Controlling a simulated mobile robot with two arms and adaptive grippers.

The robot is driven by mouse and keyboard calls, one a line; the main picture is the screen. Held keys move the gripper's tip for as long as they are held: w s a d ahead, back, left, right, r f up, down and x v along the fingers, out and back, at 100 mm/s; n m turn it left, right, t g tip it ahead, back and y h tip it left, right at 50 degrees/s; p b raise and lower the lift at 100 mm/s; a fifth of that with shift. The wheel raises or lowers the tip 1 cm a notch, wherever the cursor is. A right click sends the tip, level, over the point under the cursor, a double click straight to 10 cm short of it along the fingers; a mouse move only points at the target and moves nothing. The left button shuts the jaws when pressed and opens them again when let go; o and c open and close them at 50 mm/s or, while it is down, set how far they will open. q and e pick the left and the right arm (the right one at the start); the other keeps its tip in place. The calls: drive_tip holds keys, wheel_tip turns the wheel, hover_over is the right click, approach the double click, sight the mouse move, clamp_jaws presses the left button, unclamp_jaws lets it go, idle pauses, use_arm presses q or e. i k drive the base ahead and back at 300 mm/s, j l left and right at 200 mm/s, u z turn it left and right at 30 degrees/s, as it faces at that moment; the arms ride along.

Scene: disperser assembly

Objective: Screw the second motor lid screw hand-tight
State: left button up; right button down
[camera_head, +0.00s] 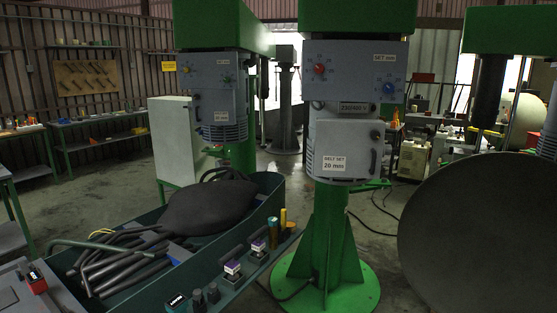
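The nearest green machine carries a grey motor housing (355,75) with a red knob (320,70), a blue knob (389,88) and a "SET mm" label. Below it is a grey lid-like box (345,150) with a "BELT SET 20 mm" label (335,163), a dark round knob (376,135) and a dark handle on its right. The lid screws are too small to tell apart, and how tight any screw is cannot be seen. Neither of my grippers shows in this view.
A green bin (262,200) with dark hoses and a black sack stands left of the machine. Tools with purple labels (232,267) stand on its front ledge. A second similar machine (215,95) is behind. A large dark round shape (470,235) fills the right.

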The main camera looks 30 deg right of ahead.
sight(375, 135)
drive_tip(key=z, duration=1.35)
